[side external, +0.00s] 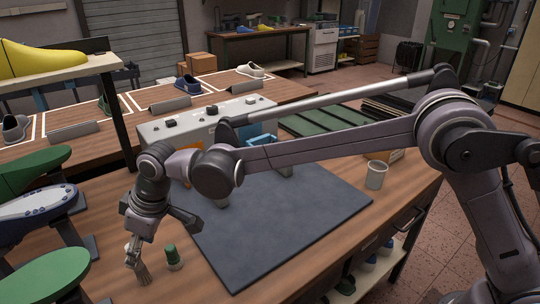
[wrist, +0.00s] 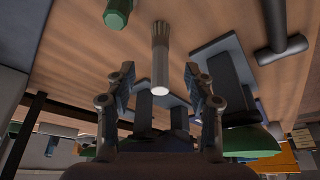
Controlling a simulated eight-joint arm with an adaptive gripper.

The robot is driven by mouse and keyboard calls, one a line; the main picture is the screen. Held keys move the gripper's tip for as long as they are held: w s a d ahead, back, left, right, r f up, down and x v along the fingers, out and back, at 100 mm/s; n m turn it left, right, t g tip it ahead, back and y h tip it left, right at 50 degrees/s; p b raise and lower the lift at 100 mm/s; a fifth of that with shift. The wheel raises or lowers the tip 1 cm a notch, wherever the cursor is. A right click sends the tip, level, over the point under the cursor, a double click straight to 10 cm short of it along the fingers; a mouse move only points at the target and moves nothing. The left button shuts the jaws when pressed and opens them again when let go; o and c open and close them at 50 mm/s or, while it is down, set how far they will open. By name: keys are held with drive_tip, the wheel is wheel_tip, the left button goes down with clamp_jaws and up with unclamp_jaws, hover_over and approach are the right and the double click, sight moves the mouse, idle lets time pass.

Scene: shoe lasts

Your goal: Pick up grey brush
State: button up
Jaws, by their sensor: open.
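The grey brush (side external: 140,268) stands at the table's near left edge in the side view, its flared bristle end low and its upper part close to my gripper. In the wrist view the grey brush (wrist: 160,62) shows its pale round end towards the camera, between the two fingers in the picture. My gripper (side external: 143,236) is just above the brush and open. In the wrist view my gripper (wrist: 158,76) has fingers apart on either side of the brush, with gaps on both sides. I cannot tell how far the brush reaches between them.
A small green-topped object (side external: 173,257) stands close to the right of the brush. Green shoe lasts (side external: 45,275) and a blue-white last (side external: 38,213) stand at the left. A dark mat (side external: 270,240) and a grey cup (side external: 376,175) are to the right.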

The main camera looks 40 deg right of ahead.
sight(140, 268)
drive_tip(key=shift+x, duration=4.15)
drive_tip(key=shift+s+d+f, duration=0.1)
drive_tip(key=shift+s+d, duration=0.05)
clamp_jaws()
